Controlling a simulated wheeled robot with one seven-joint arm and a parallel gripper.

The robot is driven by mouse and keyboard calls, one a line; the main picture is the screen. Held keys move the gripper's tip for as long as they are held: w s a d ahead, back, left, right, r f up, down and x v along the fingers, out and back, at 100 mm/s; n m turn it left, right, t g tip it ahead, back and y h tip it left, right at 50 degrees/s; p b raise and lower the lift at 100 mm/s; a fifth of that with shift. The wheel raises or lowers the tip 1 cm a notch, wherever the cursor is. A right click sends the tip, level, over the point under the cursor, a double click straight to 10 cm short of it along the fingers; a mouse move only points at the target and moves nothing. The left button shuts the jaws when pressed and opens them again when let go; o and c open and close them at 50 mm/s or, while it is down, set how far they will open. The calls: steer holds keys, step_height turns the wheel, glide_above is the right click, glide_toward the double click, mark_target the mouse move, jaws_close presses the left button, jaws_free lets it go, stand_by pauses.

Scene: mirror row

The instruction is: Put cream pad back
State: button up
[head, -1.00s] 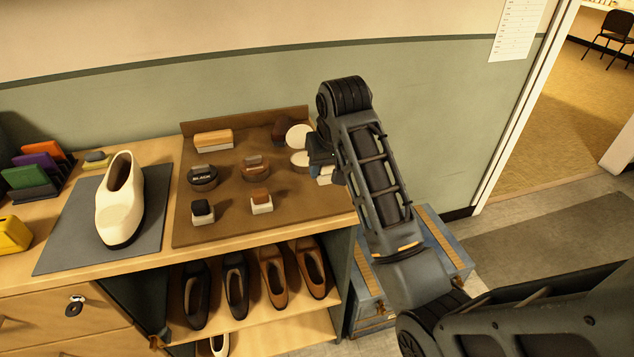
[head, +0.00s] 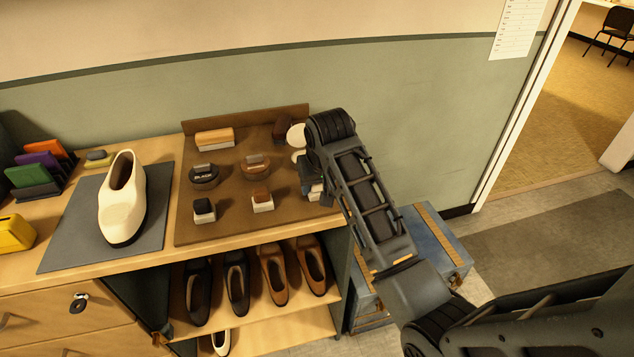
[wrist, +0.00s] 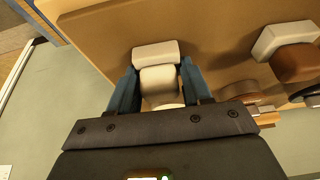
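The cream pad (wrist: 158,82), a pale rounded pad with a white block, is between the blue fingers of my gripper (wrist: 158,92) in the wrist view. The fingers press against both sides of it. In the head view my gripper (head: 312,188) and the pad (head: 317,196) are at the right end of the brown board (head: 225,228), right of the brown pad (head: 262,203) and black pad (head: 204,211). I cannot tell whether the cream pad touches the board. My arm hides part of this corner.
A black tin (head: 204,175) and brown tin (head: 256,165) stand behind the pads. A round cream lid (head: 296,134) stands behind my gripper, and a wooden brush (head: 214,137) lies at back left. A cream shoe (head: 122,200) stands on the grey mat (head: 75,232) further left.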

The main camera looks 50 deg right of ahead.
steer(key=o, duration=0.4)
steer(key=v, duration=1.2)
steer(key=shift+d+r+b, duration=0.1)
steer(key=shift+r+b, duration=0.1)
steer(key=shift+b, duration=0.1)
